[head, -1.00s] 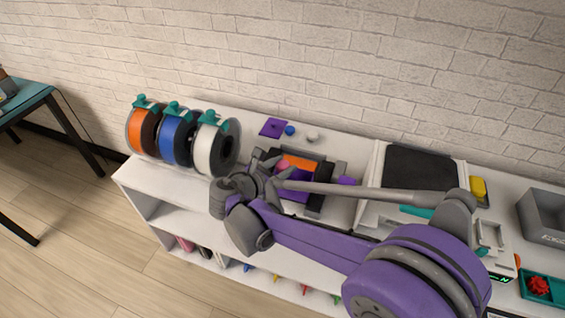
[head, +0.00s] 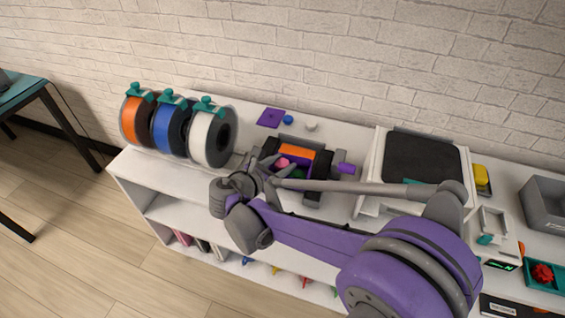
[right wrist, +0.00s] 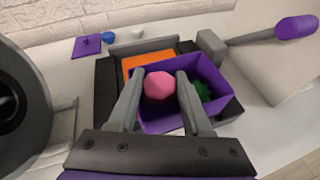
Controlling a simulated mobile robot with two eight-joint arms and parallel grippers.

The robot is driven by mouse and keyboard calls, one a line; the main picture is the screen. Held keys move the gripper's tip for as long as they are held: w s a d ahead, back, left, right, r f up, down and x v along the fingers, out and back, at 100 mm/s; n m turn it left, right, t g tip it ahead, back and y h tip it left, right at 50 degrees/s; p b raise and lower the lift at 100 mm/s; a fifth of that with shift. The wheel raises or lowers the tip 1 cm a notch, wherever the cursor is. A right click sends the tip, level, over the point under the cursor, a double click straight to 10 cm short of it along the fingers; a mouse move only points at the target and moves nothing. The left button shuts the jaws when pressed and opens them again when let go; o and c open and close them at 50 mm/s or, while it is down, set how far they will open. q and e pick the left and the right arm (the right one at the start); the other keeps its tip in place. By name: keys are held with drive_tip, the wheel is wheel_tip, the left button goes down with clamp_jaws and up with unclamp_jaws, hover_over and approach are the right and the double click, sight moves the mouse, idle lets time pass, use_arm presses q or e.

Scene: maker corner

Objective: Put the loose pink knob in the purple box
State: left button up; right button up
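The pink knob (right wrist: 160,88) sits between the two fingertips of my right gripper (right wrist: 161,78), which appears shut on it. In the right wrist view it lies over the inside of the purple box (right wrist: 217,82); its exact height there is hard to judge. A green knob-like piece (right wrist: 201,92) is in the box, to the right of the pink knob. In the head view the pink knob (head: 282,162) shows just beyond the fingers of my right gripper (head: 262,162), which hide part of the box. My left gripper is not in view.
An orange panel (right wrist: 150,62) and dark frame surround the box. Spools (head: 210,138) stand at the left. A purple plate (head: 270,118), a blue knob (head: 288,120) and a white knob (head: 312,126) lie behind. A printer-like machine (head: 425,160) stands at the right.

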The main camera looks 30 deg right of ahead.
drive_tip(key=v, duration=1.1)
drive_tip(key=s+d+f+m+g+y+p, duration=0.2)
drive_tip(key=s+d+m+y+p, duration=0.3)
drive_tip(key=s+m, duration=0.4)
drive_tip(key=s+a+m+t+y+p, duration=0.1)
drive_tip(key=s+a+m+y+p, duration=0.3)
drive_tip(key=m, duration=0.8)
drive_tip(key=s+a+y, duration=0.2)
drive_tip(key=s+y, duration=0.1)
drive_tip(key=shift+r+m+t+p, duration=0.2)
drive_tip(key=shift+m+t+p, duration=0.1)
drive_tip(key=shift+p, duration=0.05)
